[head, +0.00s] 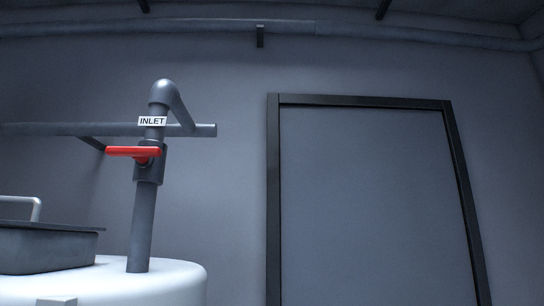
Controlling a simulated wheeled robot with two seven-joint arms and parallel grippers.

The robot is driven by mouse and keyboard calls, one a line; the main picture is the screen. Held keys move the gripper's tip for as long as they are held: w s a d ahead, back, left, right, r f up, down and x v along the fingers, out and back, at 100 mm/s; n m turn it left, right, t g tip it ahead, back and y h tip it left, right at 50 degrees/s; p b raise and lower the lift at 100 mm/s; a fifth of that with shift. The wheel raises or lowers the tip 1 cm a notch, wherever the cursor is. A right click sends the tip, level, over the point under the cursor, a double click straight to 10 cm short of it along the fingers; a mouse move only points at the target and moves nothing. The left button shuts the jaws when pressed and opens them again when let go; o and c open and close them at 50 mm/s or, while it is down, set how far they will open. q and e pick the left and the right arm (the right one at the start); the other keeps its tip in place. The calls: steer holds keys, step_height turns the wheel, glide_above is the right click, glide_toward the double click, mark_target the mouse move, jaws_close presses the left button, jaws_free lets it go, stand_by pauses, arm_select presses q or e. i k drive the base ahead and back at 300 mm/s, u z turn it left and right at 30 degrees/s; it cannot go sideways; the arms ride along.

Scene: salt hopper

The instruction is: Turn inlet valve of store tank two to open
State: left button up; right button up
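The inlet valve (148,158) sits on a grey vertical pipe (142,225) in the left part of the head view. Its red handle (133,152) lies roughly level, across the upright pipe, and points left. A white label reading INLET (152,121) is on the pipe just above the valve. The pipe rises from the top of a white tank (180,277) at the lower left. No tank number shows. Neither of my grippers is in view.
A dark lidded box with a light handle (45,248) stands at the lower left, by the pipe. A horizontal grey pipe (60,129) runs behind the valve. A black door frame (273,200) stands on the right. A long pipe (350,31) runs high along the wall.

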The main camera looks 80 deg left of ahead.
mark_target(141, 155)
steer(key=i, duration=1.05)
steer(key=u, duration=3.45)
